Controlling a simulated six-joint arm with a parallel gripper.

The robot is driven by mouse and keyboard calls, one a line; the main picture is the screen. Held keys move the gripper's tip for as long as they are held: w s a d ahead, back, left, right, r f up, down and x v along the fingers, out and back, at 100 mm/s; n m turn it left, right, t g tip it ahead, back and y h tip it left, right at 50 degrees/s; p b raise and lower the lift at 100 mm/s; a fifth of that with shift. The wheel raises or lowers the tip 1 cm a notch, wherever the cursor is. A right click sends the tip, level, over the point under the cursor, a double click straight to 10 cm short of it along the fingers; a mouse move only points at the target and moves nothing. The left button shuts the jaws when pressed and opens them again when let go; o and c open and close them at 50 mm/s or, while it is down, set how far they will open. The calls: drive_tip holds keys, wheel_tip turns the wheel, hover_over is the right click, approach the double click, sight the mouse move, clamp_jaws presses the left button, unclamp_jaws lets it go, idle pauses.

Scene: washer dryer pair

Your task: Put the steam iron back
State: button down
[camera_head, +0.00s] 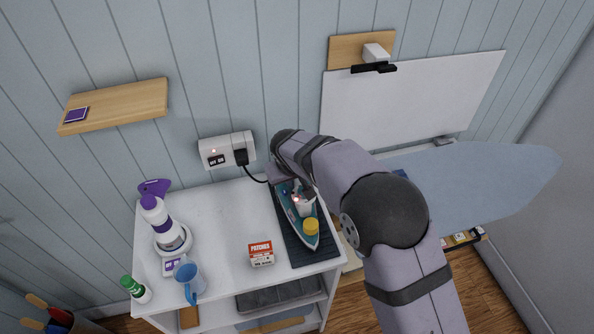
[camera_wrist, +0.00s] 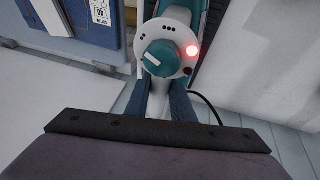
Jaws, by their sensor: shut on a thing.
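The steam iron (camera_head: 300,214), teal and white with a yellow cap and a lit red light, is over the dark ribbed mat (camera_head: 322,256) on the right side of the white cabinet top. I cannot tell whether its sole touches the mat. In the wrist view the iron (camera_wrist: 165,57) shows its teal dial and red light. My gripper (camera_wrist: 165,106) is shut on the iron's white handle, with a dark finger on each side. In the head view my gripper (camera_head: 288,182) is partly hidden by my arm.
A wall socket (camera_head: 228,150) has a black plug and cord leading toward the iron. An ironing board (camera_head: 490,180) extends right.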

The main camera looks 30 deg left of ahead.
drive_tip(key=shift+a+f, duration=0.1)
idle(0.3)
drive_tip(key=c, duration=1.9)
unclamp_jaws()
drive_tip(key=shift+f, duration=0.2)
drive_tip(key=o, duration=0.4)
drive_tip(key=shift+c, duration=0.2)
drive_tip(key=shift+r, duration=0.1)
drive_tip(key=b+v, duration=0.3)
drive_tip(key=v, duration=0.9)
drive_tip(key=shift+s+r+b, duration=0.1)
drive_tip(key=shift+b, duration=0.25)
